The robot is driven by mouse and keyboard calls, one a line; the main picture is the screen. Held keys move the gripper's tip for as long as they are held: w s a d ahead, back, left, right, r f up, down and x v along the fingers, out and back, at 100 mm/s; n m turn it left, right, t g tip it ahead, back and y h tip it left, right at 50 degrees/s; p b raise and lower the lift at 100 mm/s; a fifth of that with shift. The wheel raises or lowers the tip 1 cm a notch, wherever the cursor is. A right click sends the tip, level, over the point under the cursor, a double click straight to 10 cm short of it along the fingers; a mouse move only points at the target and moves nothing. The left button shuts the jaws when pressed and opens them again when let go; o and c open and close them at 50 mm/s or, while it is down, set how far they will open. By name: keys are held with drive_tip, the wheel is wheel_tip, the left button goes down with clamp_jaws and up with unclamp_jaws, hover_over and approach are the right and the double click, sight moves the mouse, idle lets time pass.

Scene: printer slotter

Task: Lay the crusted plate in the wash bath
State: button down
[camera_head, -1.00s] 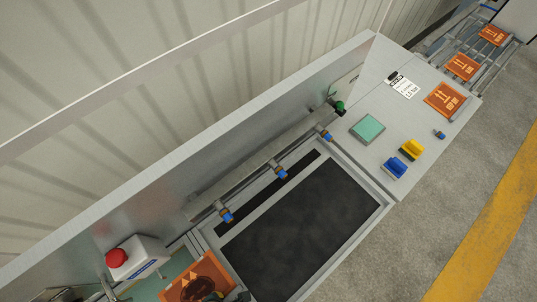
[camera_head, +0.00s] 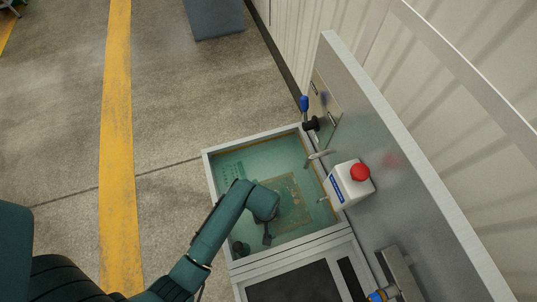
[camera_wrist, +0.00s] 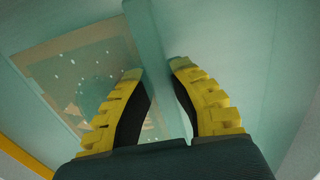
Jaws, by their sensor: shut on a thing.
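The crusted plate (camera_head: 290,193) shows as a brownish-tan, patchy sheet within the teal wash bath (camera_head: 210,178). In the wrist view the plate (camera_wrist: 85,68) has a tan border and a pale, spotted middle. My gripper (camera_head: 266,222) is over the bath at the plate's left part. In the wrist view its yellow fingers (camera_wrist: 155,70) are shut on a narrow teal strip along the plate's right edge, which seems part of the plate. Whether the plate touches the bath floor I cannot tell.
A white box with a red button (camera_head: 359,172) stands at the bath's right rim. A blue-handled lever (camera_head: 304,104) is near the bath's far right corner. A dark bed (camera_head: 295,284) adjoins the near side. A tall grey panel (camera_head: 400,150) bounds the right.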

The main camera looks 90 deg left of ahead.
drive_tip(key=shift+a+f+b, duration=0.1)
drive_tip(key=shift+f+b, duration=0.35)
drive_tip(key=shift+f, duration=1.55)
drive_tip(key=shift+f, duration=0.15)
drive_tip(key=c, duration=1.2)
unclamp_jaws()
drive_tip(key=shift+o, duration=0.2)
wheel_tip(320, 180, up, 12)
drive_tip(key=p, duration=0.3)
drive_tip(key=shift+s, duration=0.1)
